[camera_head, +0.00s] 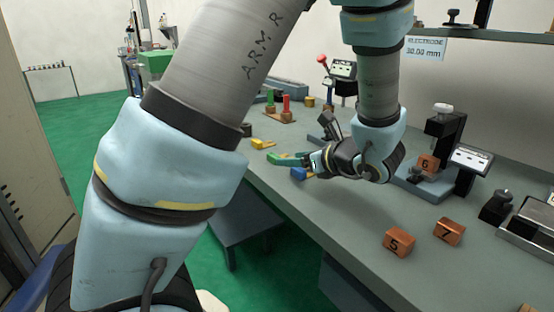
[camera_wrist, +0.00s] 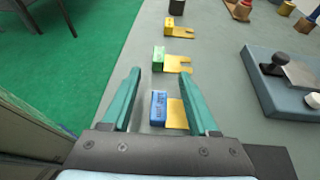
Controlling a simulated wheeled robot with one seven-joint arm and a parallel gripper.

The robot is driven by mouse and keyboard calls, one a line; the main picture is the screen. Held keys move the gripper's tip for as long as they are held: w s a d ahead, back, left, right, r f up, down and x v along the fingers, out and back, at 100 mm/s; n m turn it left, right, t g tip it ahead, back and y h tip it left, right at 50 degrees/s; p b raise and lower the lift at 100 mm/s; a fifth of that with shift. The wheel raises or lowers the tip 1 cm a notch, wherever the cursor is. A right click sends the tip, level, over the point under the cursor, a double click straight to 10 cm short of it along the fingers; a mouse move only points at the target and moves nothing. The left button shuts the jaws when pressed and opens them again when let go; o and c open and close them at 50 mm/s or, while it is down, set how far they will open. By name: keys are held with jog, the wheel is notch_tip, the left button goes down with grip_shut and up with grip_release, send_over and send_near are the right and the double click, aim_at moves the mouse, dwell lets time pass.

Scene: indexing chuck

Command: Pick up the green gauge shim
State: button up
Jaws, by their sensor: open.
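The green gauge shim (camera_wrist: 158,59) has a green block and a yellow notched plate pointing right. It lies on the grey bench near the green floor side, just ahead of my fingertips in the wrist view. My gripper (camera_wrist: 161,72) is open, with its teal fingers apart and nothing held. A blue shim (camera_wrist: 158,106) shows nearer, between the fingers in the picture. A yellow shim (camera_wrist: 170,23) lies farther ahead. In the head view my gripper (camera_head: 287,162) is low over the bench edge and partly hides the green shim; the blue shim (camera_head: 298,174) is beside it.
A blue-grey fixture (camera_wrist: 262,88) stands to the right in the wrist view. Copper blocks marked 5 (camera_head: 399,242) and 7 (camera_head: 449,231) lie on the front bench. A gauge with a display (camera_head: 470,160) stands at right. Red and green pegs (camera_head: 286,105) stand farther back.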

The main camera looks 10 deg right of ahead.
aim_at(281, 167)
jog(key=x, duration=0.5)
jog(key=shift+w+a+p, duration=0.1)
jog(key=shift+a+p, duration=0.05)
jog(key=shift+p, duration=0.25)
grip_shut()
